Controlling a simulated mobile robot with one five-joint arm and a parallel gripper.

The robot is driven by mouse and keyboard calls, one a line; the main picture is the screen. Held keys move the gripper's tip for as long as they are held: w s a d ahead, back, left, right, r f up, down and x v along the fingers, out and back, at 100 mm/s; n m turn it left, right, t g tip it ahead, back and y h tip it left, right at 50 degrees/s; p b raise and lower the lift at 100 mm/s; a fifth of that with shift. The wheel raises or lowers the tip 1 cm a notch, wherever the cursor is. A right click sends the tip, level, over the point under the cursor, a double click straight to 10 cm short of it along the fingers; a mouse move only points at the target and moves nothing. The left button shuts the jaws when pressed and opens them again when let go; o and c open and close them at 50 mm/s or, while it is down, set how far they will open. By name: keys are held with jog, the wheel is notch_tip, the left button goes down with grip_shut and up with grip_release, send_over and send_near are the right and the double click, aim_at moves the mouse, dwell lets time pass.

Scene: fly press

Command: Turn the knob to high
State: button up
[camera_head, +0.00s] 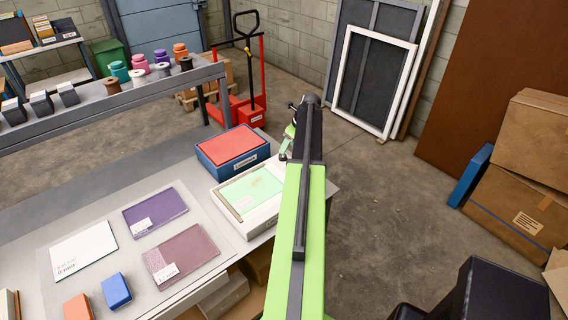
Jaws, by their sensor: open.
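No knob can be made out in the head view. My green and black arm reaches up the middle of the picture and covers what lies behind it. Small dark and pale green parts show just left of its far end, too small to tell apart. My gripper's fingers cannot be made out and seem hidden behind the arm. The grey table (190,260) stands on the left, and its right end passes behind my arm.
A red-topped blue box (233,147) and a pale tray with a green sheet (252,192) sit beside my arm. Purple sheets (155,211) and a blue block (116,291) lie further left. Cardboard boxes (525,150) stand at the right. The concrete floor (390,210) between is clear.

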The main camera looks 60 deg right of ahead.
aim_at(284, 155)
jog(key=b+x, duration=0.4)
jog(key=x, duration=0.2)
jog(key=shift+w+f+b, duration=0.15)
jog(key=shift+f+b, duration=0.15)
jog(key=shift+f, duration=0.1)
jog(key=shift+r, duration=0.1)
grip_shut()
